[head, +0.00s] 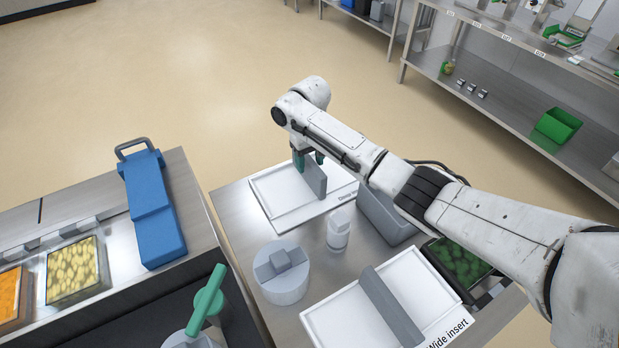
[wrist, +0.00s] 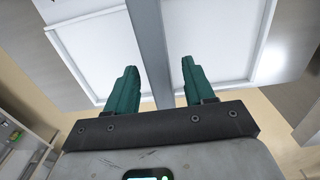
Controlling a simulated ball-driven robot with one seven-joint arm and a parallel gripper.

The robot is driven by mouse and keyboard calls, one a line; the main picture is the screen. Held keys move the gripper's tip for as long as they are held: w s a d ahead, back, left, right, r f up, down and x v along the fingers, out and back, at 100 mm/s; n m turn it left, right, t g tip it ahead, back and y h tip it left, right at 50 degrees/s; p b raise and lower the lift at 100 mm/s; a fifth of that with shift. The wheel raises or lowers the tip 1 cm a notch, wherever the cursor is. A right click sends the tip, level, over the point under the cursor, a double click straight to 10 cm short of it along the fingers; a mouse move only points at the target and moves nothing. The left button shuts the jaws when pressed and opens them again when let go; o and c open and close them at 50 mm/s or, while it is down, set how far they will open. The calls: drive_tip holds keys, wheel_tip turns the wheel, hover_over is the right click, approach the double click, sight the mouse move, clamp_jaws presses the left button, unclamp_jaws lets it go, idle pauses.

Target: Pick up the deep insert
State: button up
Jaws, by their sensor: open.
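The deep insert is a white square plate (head: 268,189) with a raised rim and an upright grey bar (head: 316,181) as its handle. It lies on the steel table; its label is partly hidden by my arm. My gripper (head: 309,158) is at the bar, with green fingers pointing down. In the wrist view, my open gripper (wrist: 158,66) has one finger on each side of the grey bar (wrist: 147,30), with gaps showing. Whether the fingertips reach below the bar's top cannot be told.
The wide insert (head: 327,318) lies nearer on the table. A grey round knobbed piece (head: 282,283) and a white bottle (head: 338,236) stand between the inserts.

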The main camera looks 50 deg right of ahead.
drive_tip(key=shift+f, duration=1.55)
clamp_jaws()
